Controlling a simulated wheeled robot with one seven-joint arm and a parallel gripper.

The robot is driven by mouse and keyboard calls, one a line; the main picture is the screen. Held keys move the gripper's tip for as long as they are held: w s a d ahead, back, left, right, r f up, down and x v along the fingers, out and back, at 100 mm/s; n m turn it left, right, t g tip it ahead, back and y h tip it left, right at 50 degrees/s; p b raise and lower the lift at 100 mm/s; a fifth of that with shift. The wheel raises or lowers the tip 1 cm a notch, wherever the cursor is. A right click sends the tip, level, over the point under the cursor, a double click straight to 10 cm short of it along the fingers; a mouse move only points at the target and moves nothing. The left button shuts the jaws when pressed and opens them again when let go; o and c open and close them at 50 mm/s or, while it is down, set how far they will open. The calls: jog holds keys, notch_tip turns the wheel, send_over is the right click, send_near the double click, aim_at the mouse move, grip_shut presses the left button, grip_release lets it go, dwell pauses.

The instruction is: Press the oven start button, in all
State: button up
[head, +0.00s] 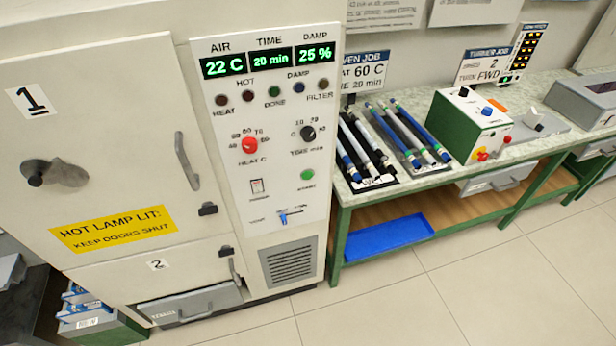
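The oven (110,130) stands at the left as a tall off-white cabinet with its doors shut. Its control panel (270,130) shows green readings of 22 C, 20 min and 25 %. The green start button (307,174) sits on the right of the panel, below the black time knob (308,133). The red heat knob (249,145) is to its upper left, and a small rocker switch (257,187) is to its left. A blue vent slider (283,217) is below. The row of small panel lamps looks dark. My gripper is not in view.
A green-framed bench (440,190) right of the oven holds rod blanks on trays (395,180) and a green-and-white turner box (468,125). A blue tray (390,236) lies on its lower shelf. Bins (95,325) stand at lower left. The tiled floor (450,290) in front is clear.

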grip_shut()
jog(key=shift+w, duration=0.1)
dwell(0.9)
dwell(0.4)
